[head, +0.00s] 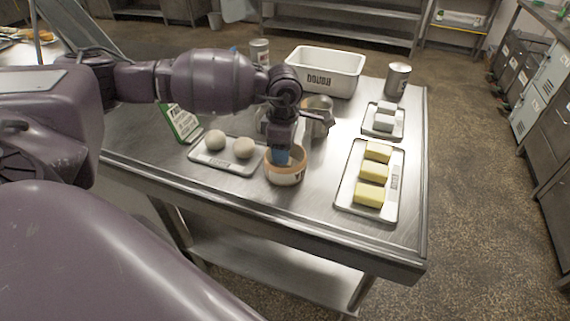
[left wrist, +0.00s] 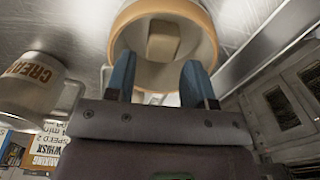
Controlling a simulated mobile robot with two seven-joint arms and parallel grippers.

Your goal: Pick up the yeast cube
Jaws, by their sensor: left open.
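The yeast cube (left wrist: 163,42), a small beige block, lies inside a tan-rimmed bowl (head: 286,178) in the left wrist view. In the head view the cube is hidden by my gripper and the bowl wall. The bowl stands near the table's front edge, and its rim also shows in the left wrist view (left wrist: 208,32). My left gripper (head: 283,158) points down at the bowl in the head view. In the left wrist view its blue fingers (left wrist: 158,80) are apart with nothing between them, with the cube beyond their tips. My right gripper is not in view.
A tray (head: 250,170) with two dough balls sits left of the bowl. A metal pitcher (head: 320,113) stands behind it. A tray with yellow blocks (head: 345,195) lies to the right. A white bin (head: 325,70) and a can (head: 397,79) are farther back.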

